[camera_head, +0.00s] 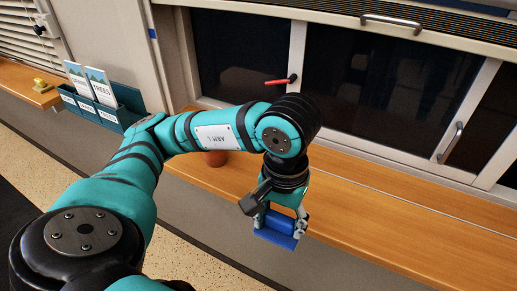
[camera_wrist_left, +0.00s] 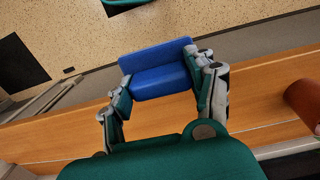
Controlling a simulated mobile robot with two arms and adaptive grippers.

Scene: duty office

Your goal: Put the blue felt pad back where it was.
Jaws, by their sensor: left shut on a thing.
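The blue felt pad (camera_head: 279,230) is a small blue block with a ledge along it. My left gripper (camera_head: 281,226) is shut on it and holds it over the front part of the wooden counter (camera_head: 400,225). The left wrist view shows the pad (camera_wrist_left: 158,70) clamped between the two fingers of the left gripper (camera_wrist_left: 160,82), with the counter and the speckled floor behind it. Whether the pad touches the counter is not clear. My right gripper is not in view.
A reddish-brown pot (camera_head: 215,158) stands on the counter behind my left arm, partly hidden; it also shows in the left wrist view (camera_wrist_left: 304,102). A teal brochure rack (camera_head: 108,110) hangs at the left. Windows with a red handle (camera_head: 280,81) line the back. The counter's right is clear.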

